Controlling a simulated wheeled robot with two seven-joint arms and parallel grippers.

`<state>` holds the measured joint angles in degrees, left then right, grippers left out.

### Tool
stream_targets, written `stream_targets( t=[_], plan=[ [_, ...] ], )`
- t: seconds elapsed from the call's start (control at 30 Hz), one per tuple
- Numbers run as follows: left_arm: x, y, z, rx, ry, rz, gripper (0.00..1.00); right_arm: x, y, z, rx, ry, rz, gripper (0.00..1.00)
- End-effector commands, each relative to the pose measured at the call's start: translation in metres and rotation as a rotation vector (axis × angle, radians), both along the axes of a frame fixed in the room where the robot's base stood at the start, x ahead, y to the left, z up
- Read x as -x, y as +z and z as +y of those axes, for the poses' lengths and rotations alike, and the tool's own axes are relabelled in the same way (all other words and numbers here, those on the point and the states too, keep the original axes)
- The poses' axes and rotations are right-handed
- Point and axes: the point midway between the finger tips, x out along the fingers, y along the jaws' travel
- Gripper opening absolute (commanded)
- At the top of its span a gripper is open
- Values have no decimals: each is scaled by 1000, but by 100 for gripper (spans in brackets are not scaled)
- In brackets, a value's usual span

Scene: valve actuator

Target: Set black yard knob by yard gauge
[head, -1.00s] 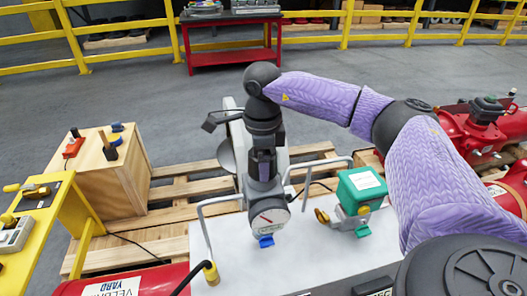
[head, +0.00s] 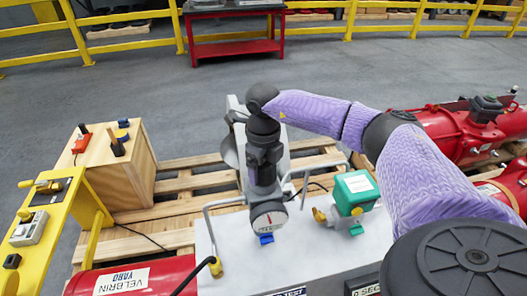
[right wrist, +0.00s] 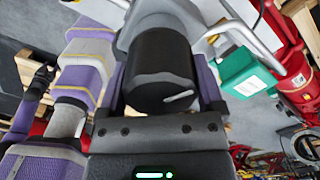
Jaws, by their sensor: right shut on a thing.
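The black yard knob (right wrist: 160,75) is a dark cylinder with a white pointer line, close up in the right wrist view. My right gripper's fingers (right wrist: 162,88) are on both sides of it, shut on it. In the head view my right gripper (head: 264,188) points down just behind the yard gauge (head: 268,221) and hides the knob. The gauge has a round pale dial with a red needle that stands near upright. A small blue handle (head: 266,239) is below it. My left gripper is not in view.
A green box on a brass valve (head: 356,192) stands right of the gauge. Bent grey rails (head: 209,228) flank the gripper. A wooden box (head: 125,170) and yellow stand (head: 50,225) are at left. Red pipework (head: 455,130) is at right.

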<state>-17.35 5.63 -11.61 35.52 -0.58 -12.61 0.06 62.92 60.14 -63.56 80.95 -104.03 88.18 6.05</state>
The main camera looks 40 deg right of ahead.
Motion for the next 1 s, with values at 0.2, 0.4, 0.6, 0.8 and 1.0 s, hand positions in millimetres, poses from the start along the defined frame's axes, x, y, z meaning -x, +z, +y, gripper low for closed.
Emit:
stream_targets(
  t=[0.2, 0.4, 0.6, 0.8, 1.0],
  plan=[
    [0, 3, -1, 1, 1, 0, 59, -1, 1, 0, 0, -31, -4, 27],
    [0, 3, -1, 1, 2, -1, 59, -1, 1, -1, 1, -34, -5, 27],
    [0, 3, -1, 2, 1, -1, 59, -1, 1, -1, 1, -33, -5, 88],
    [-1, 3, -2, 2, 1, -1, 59, -1, 1, 0, 0, -32, -3, 100],
    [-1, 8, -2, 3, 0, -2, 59, -1, 20, 0, 0, -32, -6, 100]
  ],
)
